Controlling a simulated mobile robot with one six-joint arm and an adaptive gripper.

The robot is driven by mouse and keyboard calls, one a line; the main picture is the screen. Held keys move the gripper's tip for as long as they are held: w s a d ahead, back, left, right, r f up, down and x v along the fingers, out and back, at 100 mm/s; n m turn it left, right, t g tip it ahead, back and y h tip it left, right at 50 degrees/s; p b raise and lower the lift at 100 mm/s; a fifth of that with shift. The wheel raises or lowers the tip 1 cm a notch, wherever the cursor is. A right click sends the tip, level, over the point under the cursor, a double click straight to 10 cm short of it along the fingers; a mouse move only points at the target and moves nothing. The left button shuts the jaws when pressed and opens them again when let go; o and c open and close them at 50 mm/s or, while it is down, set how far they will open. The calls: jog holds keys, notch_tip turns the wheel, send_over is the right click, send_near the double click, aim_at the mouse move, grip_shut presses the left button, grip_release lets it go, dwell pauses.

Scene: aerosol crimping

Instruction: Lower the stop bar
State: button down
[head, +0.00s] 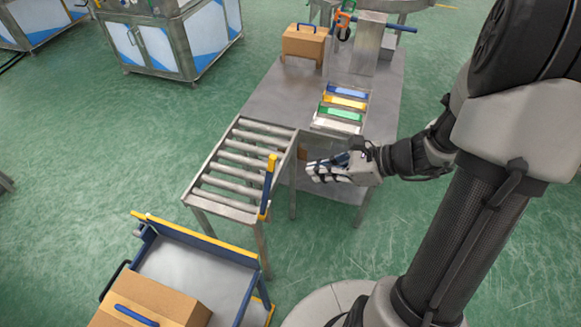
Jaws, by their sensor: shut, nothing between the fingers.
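The stop bar (267,187) is blue with a yellow tip. It appears to stand up from the near right corner of the roller conveyor (194,195), with its yellow tip at the top. A small yellow part shows at its lower end. My gripper (310,172) is to the right of the bar, apart from it, with its fingers pointing left towards it. It is shut and empty. The gap between the fingertips and the bar is small in the picture, but its depth is hard to judge.
A steel table (262,97) with coloured strips (342,102) and a cardboard box (305,43) stands behind the conveyor. A blue-and-yellow cart (190,270) with a carton (150,303) stands in front. Green floor (120,150) is free to the left.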

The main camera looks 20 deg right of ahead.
jog(key=w+a+f, duration=0.1)
jog(key=w+a, duration=0.3)
jog(key=a, duration=0.2)
jog(key=shift+w+f+b, duration=0.15)
jog(key=shift+f+b, duration=0.15)
jog(key=shift+b, duration=0.1)
jog(key=shift+r, duration=0.1)
